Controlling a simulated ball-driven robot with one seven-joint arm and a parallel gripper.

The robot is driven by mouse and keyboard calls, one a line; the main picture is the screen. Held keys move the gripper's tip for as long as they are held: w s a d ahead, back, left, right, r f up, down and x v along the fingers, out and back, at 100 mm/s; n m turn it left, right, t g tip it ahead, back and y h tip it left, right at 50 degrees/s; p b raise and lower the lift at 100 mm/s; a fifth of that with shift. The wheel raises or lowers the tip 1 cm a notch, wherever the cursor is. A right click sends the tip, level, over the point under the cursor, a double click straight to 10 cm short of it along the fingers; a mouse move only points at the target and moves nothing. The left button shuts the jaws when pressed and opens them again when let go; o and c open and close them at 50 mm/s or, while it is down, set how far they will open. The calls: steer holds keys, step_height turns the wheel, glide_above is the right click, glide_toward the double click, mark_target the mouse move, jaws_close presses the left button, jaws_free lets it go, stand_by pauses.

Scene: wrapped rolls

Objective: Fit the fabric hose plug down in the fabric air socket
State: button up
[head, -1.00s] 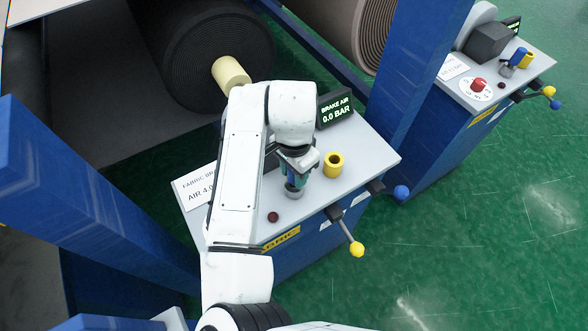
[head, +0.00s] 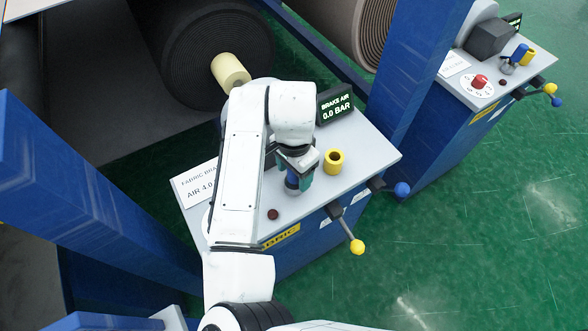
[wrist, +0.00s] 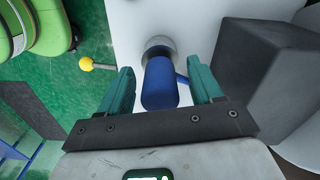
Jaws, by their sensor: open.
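The blue hose plug (wrist: 160,86) stands on a round grey metal fitting (wrist: 158,47) on the fabric console's pale top (head: 352,135). In the wrist view it lies between the teal fingers of my gripper (wrist: 160,90), which is open, with a gap showing on either side. In the head view the plug (head: 292,180) is partly hidden by my gripper (head: 299,176). I cannot tell how deep it sits in the fitting. A yellow ring with an open, dark hole (head: 333,161) stands empty to its right.
A black display (head: 337,105) reads BRAKE AIR 0.0 BAR behind the fitting. A dark red button (head: 273,214) and a yellow-knobbed lever (head: 357,247) are at the console's front. A blue post (head: 412,75) stands to the right. A second console (head: 530,72) is farther right.

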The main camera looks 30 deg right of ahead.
steer(key=shift+r, duration=0.1)
step_height(320, 180, up, 11)
steer(key=shift+f, duration=0.2)
stand_by(0.6)
